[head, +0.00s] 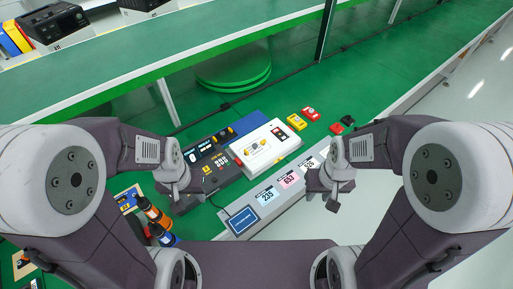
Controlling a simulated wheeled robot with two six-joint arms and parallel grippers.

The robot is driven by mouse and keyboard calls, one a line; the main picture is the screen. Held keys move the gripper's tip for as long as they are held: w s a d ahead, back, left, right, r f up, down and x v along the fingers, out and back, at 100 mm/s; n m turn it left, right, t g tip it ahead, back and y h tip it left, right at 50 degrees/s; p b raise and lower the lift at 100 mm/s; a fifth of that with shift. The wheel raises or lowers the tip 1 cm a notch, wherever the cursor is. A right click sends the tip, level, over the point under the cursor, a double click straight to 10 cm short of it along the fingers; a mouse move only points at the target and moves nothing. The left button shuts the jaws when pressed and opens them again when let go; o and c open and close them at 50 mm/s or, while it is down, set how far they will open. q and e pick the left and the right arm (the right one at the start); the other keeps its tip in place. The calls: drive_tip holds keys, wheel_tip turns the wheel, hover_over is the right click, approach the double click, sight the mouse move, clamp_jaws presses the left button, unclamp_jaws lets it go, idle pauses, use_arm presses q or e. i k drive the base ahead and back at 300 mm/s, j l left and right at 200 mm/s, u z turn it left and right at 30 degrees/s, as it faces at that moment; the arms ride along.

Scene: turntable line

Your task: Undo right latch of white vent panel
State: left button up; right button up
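A white panel-like box (266,147) with yellow parts and a small red-and-dark part on its top lies in the middle of the head view. It may be the white vent panel; its latches are too small to make out. My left gripper (190,190) is to the left of the white box, over a dark unit, and apart from the box. My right gripper (325,190) is to the right and nearer to me, beside the row of displays, and also apart from the box. The fingers of both are too small to tell open from shut.
Dark keypad units (212,163) stand left of the white box. A grey strip with small displays (290,180) runs in front. Yellow (297,122) and red (311,113) blocks lie right of it. A round green turntable (235,72) is behind. Orange-and-dark tools (155,215) stand at left.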

sight(255, 149)
drive_tip(key=i+l+u, duration=0.15)
drive_tip(key=l+u, duration=0.3)
drive_tip(key=i+l+u, duration=0.1)
drive_tip(key=l+u, duration=0.15)
drive_tip(key=u, duration=0.15)
drive_tip(key=l+u, duration=0.75)
drive_tip(key=u, duration=0.15)
